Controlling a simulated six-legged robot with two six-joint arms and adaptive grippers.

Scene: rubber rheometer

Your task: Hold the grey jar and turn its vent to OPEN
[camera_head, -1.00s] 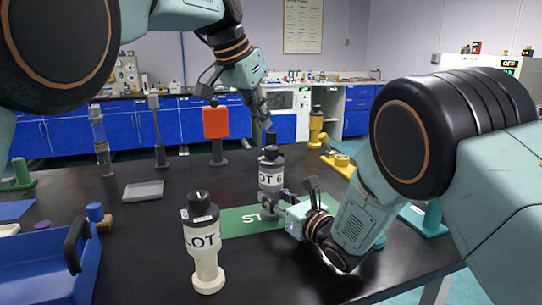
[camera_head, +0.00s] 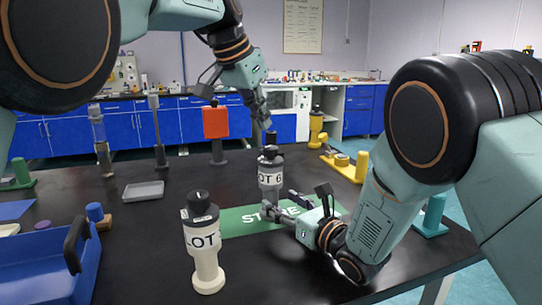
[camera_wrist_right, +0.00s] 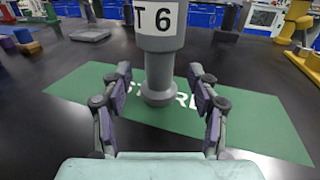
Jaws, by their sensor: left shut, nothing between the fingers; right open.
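The grey jar (camera_head: 271,176) stands upright on the green mat (camera_head: 240,222), which is marked STORE. My right gripper (camera_head: 279,202) is open, low over the mat at the jar's front right. In the right wrist view, the jar (camera_wrist_right: 158,70) is centred between the spread fingers (camera_wrist_right: 161,82), with gaps on both sides. My left gripper (camera_head: 269,122) is shut and empty, pointing down just above the jar's top. The vent's markings are too small to read.
A cream jar (camera_head: 204,250) with a dark top and LOT label stands front left of the mat. A blue bin (camera_head: 45,268) is at the left edge, a grey tray (camera_head: 143,191) behind it. A red panel on a stand (camera_head: 216,124) and yellow fixtures (camera_head: 345,166) stand farther back.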

